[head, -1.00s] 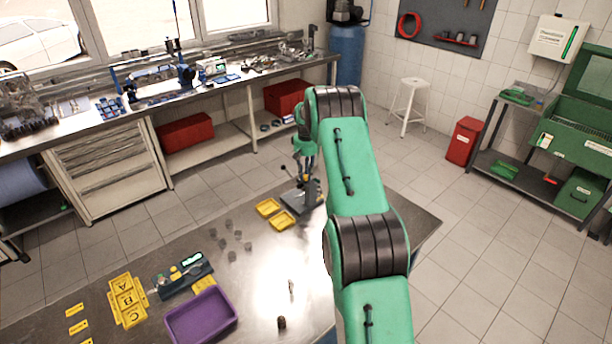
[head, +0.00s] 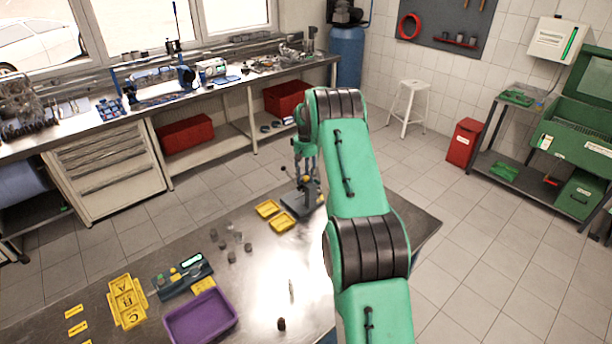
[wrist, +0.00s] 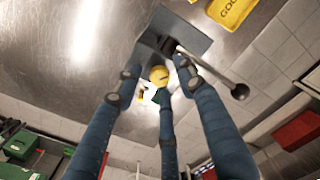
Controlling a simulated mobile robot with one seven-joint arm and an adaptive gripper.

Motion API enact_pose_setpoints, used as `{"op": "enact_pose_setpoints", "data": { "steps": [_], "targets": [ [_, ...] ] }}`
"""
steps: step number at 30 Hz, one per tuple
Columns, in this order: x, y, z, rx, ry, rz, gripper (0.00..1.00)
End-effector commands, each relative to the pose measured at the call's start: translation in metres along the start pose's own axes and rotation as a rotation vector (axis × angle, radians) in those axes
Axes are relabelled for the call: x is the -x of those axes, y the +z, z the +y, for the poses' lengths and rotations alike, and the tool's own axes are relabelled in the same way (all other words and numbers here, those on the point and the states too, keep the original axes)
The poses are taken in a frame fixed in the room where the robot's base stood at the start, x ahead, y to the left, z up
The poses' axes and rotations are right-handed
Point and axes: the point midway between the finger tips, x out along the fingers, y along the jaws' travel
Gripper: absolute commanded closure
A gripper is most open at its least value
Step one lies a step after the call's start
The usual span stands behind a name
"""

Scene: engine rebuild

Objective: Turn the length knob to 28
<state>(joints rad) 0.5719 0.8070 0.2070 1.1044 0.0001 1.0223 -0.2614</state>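A grey bench stand (head: 303,200) with a side lever stands at the back of the steel table, beside the yellow trays. My gripper (head: 305,160) is over it, pointing down. In the wrist view a round yellow knob-like top (wrist: 158,74) lies between the three blue fingers of my gripper (wrist: 158,82). The fingers are spread, with gaps visible around the yellow top. The lever with a black ball end (wrist: 240,91) sticks out past the right finger. No scale or number is readable, and I cannot tell whether this yellow top is the length knob.
A dark device with a lit green display (head: 190,262) and small yellow parts lies at the table's left. Nearby are a purple tray (head: 232,322), yellow lettered trays (head: 127,302) and several small grey cylinders (head: 231,257). Two yellow trays (head: 268,208) sit close to the stand.

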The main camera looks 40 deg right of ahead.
Motion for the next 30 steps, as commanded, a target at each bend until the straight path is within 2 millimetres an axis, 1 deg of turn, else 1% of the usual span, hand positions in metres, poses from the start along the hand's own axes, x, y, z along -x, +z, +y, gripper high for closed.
{"op": "enact_pose_setpoints", "data": {
  "steps": [5,11,14,27,30],
  "targets": [
    [0.002,0.000,0.000,0.000,0.000,0.000,0.60],
    [0.015,0.000,0.000,0.000,0.000,0.001,0.60],
    [0.027,0.000,0.000,0.000,0.000,0.001,0.60],
    [0.096,-0.001,0.000,0.000,0.000,0.001,0.60],
    [0.107,-0.001,0.000,0.000,0.000,0.001,0.60]
  ]
}}
